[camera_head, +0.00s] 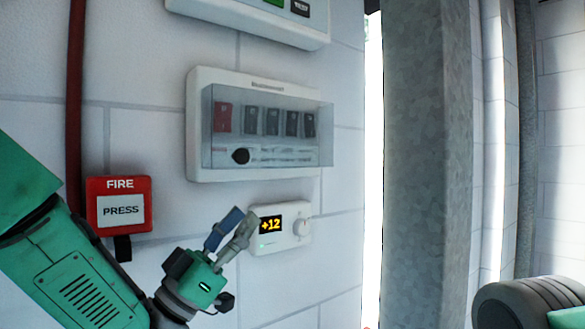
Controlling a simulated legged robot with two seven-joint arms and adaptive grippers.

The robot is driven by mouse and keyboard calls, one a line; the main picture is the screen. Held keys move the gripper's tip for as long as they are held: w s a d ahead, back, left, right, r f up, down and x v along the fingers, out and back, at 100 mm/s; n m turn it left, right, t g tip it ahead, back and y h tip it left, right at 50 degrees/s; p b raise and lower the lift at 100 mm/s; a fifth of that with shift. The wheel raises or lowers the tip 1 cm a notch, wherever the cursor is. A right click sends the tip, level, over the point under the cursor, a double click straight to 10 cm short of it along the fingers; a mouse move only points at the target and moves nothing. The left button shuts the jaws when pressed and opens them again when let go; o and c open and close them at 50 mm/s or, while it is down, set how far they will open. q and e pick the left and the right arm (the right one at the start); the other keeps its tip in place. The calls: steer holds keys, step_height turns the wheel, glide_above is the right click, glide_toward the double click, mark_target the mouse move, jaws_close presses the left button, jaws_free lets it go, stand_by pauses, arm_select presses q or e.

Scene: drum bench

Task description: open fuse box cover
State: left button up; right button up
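The fuse box (195,140) is a white wall unit in the middle of the camera_head view. Its clear, smoky cover (285,157) stands out from the front and lies over one red switch and several dark grey switches. A round black knob or lock (241,156) shows at the lower left of the cover. My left gripper (247,214) is below the fuse box, apart from it, with its fingers pointing up and right. One finger is blue, the other grey; they lie close together in this view, and their gap is unclear. My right gripper is out of view.
A red fire press box (119,204) is on the wall left of my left gripper. A white thermostat reading +12 (299,228) sits just behind the fingertips. Another white panel (262,27) hangs above. A grey metal column (427,165) stands at right.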

mark_target(286, 166)
arm_select(q)
steer(key=p+x, duration=0.4)
steer(key=x, duration=0.8)
steer(key=shift+w, duration=0.1)
jaws_close()
